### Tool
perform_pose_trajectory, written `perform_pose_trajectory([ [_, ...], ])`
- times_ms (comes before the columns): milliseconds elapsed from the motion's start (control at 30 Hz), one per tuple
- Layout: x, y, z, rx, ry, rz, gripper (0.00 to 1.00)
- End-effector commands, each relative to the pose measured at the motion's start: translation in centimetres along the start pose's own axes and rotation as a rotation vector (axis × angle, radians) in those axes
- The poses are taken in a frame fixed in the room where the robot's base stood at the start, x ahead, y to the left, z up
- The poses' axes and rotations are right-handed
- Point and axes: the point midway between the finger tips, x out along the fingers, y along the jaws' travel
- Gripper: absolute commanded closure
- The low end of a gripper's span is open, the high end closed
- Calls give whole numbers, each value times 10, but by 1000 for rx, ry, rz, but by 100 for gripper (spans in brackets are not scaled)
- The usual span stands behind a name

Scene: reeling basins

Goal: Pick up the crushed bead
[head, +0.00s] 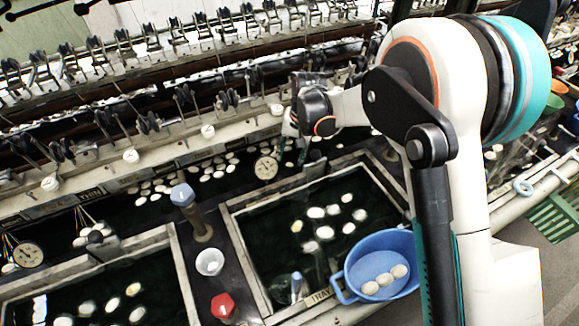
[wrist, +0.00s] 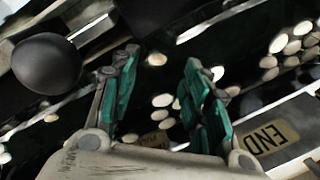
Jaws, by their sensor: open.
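My gripper (wrist: 163,92) is open in the wrist view, its two teal-padded fingers apart with nothing held between them. In the head view the gripper is small and partly hidden by my arm, over the back edge of the right basin near the reeling frame. Several white, rounded bead-like pieces (head: 316,212) float in the dark water of the right basin. More lie in the dark trough behind it (head: 205,172). Similar white pieces show beyond the fingers in the wrist view (wrist: 162,100). I cannot tell which one is the crushed bead.
A blue pail (head: 345,284) with several white pieces stands at the right basin's front corner. A blue-topped post (head: 183,195), a white cup (head: 209,262) and a red knob (head: 223,306) stand between the basins. A round dial (head: 265,168) is behind. A black ball (wrist: 46,62) is left of the fingers.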

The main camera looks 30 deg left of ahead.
Motion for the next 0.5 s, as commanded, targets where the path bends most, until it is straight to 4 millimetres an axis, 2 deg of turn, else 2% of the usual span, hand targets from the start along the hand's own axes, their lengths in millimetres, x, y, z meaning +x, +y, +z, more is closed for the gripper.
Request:
perform_pose_trajectory([
  [33,11,2,0,0,0,0,57],
  [200,35,4,-1,0,0,0,57],
  [467,38,4,0,0,0,0,57],
  [500,38,4,0,0,0,0,62],
])
